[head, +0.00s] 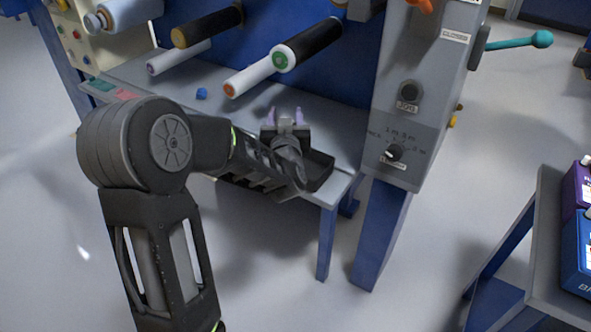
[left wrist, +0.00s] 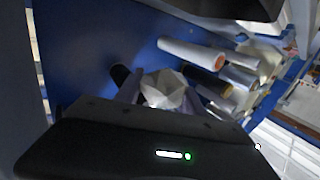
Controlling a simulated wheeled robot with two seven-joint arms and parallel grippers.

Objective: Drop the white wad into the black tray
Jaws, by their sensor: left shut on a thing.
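The white wad (left wrist: 165,90) shows in the left wrist view as a pale, faceted lump between the two fingers. My left gripper (head: 285,112) is shut on it; its fingers also frame the wad in the left wrist view (left wrist: 161,93). In the head view the gripper hides most or all of the wad. The black tray (head: 321,171) sits at the right front corner of the grey table. My left gripper and forearm lie over its left part and hide much of it. My right gripper is not in view.
Several rollers, including a black one with a green-ringed end (head: 308,46), jut out above the table (head: 150,82). A grey control panel (head: 408,110) stands close right of the tray. A side table with boxes is at right.

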